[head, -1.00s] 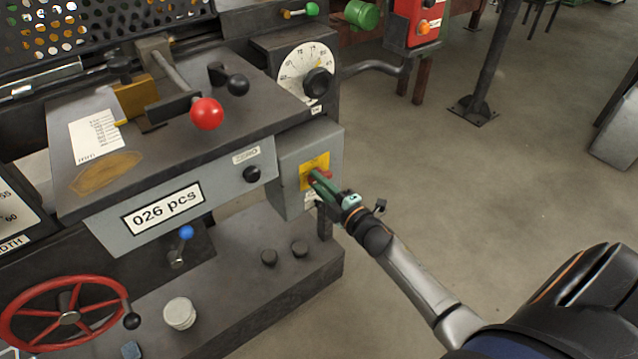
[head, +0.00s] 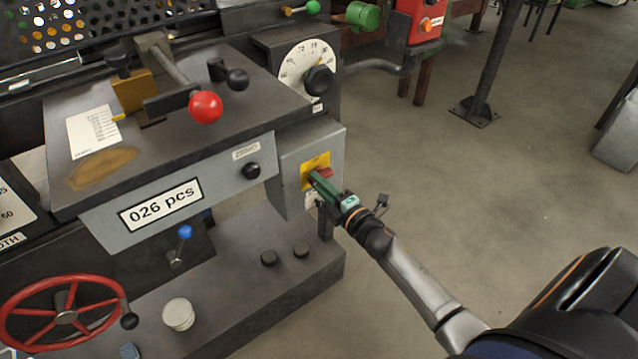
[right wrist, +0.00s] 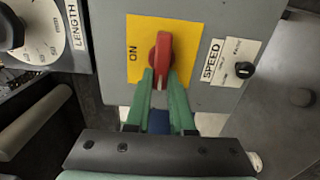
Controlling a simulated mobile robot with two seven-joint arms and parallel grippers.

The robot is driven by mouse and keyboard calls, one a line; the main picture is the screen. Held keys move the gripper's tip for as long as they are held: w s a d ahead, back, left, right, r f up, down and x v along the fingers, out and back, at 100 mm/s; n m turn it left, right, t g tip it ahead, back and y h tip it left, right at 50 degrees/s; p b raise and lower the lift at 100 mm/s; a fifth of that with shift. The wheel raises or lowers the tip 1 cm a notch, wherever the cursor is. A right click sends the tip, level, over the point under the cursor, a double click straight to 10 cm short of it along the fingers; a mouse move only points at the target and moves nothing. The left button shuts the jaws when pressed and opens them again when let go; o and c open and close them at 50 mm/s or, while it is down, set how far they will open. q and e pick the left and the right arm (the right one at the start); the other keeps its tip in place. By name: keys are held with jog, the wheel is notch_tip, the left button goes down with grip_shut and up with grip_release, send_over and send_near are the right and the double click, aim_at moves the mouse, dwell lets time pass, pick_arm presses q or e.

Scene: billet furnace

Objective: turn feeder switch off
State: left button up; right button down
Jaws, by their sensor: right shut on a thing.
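The feeder switch is a red rotary handle (head: 325,173) on a yellow plate (head: 317,160), on the right face of a grey box. In the right wrist view the red handle (right wrist: 163,50) stands nearly upright, in line with the fingers, and the word ON is on the yellow plate (right wrist: 187,38) to its left. My right gripper (head: 319,178) is at the switch. In the right wrist view its green fingers (right wrist: 163,84) are shut on the handle's lower end, one on each side. My left gripper is not in view.
The grey box (head: 297,185) joins a panel with a black ZERO knob (head: 251,171) and a 026 pcs display (head: 160,206). A small black SPEED knob (right wrist: 244,70) is right of the switch. A red-balled lever (head: 205,107) stands above. The floor at right is open.

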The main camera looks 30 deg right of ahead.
jog(key=c, duration=0.8)
grip_release()
jog(key=shift+s, duration=0.1)
jog(key=s, duration=0.4)
jog(key=s+p, duration=0.1)
jog(key=s, duration=0.3)
jog(key=s+d, duration=0.1)
jog(key=s, duration=0.3)
jog(key=shift+s, duration=0.15)
